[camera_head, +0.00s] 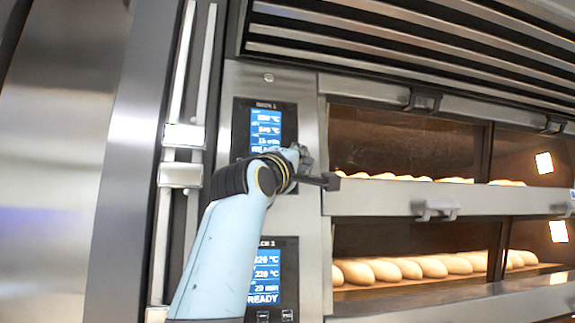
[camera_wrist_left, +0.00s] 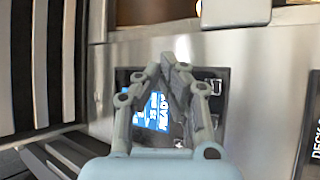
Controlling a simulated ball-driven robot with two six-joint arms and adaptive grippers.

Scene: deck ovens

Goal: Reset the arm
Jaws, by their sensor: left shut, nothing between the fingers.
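My left arm (camera_head: 222,250) comes up from the bottom in the head view, light blue with a black wrist. My left gripper (camera_head: 333,181) is at its end, in front of the oven front beside the upper control panel (camera_head: 262,112). In the left wrist view the gripper's fingertips (camera_wrist_left: 172,64) are together with nothing between them. Behind them is a control panel with a blue screen (camera_wrist_left: 150,108) that reads READY; the fingers hide part of it. I cannot tell whether the gripper touches the oven. My right gripper is in neither view.
The upper oven deck (camera_head: 400,140) and lower oven deck (camera_head: 420,237) hold rows of bread loaves (camera_head: 450,264) behind their windows. Door handles (camera_head: 436,210) stick out from the front. A lower control panel (camera_head: 270,280) is partly behind my arm. A vertical rail (camera_head: 180,150) stands at the left.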

